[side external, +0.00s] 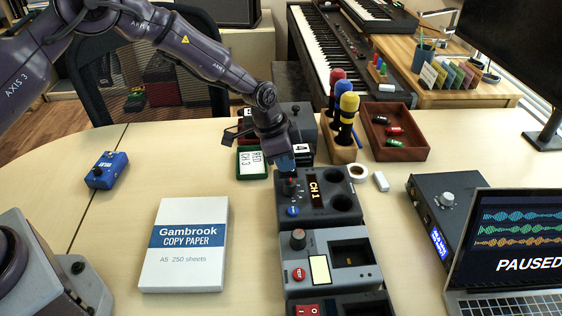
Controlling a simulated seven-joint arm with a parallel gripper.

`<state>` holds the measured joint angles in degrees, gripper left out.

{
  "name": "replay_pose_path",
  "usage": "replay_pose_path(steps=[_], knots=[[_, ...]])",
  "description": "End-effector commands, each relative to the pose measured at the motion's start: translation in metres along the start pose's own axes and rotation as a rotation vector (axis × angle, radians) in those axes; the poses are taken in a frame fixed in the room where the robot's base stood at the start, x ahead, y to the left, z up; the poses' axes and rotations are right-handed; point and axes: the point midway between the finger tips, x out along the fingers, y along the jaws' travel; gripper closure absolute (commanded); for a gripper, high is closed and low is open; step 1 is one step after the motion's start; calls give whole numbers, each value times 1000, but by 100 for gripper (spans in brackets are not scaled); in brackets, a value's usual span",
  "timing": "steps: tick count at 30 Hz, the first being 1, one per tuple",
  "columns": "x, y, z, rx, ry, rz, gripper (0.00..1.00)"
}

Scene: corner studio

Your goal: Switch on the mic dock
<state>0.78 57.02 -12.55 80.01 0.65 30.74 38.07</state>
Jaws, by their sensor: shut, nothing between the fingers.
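A dark grey unit with two round wells and a lit "CH 1" display (315,190) stands in the middle of the table; it looks like the mic dock. On its left side are a dark control with red on it (290,186) and a blue round button (293,211). My gripper (286,165) is shut and empty, pointing down just above the back left of this unit. Its fingertips are close to the dark control; I cannot tell if they touch it. The wells look empty. Microphones with red, blue and yellow foam tops (347,104) stand in a wooden holder (342,150) behind.
In front of the unit are a grey module with a knob and red button (299,274) and another with a red rocker (307,309). A paper pack (185,270) lies left, a blue pedal (107,170) farther left. An audio box (447,200) and laptop (515,260) stand right.

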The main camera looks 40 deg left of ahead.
Motion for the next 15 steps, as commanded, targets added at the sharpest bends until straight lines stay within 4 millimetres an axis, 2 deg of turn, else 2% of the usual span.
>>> replay_pose_path(steps=[11,15], knots=[[-2,0,-2,-1,0,0,100],[-13,-1,-4,-1,1,-2,100]])
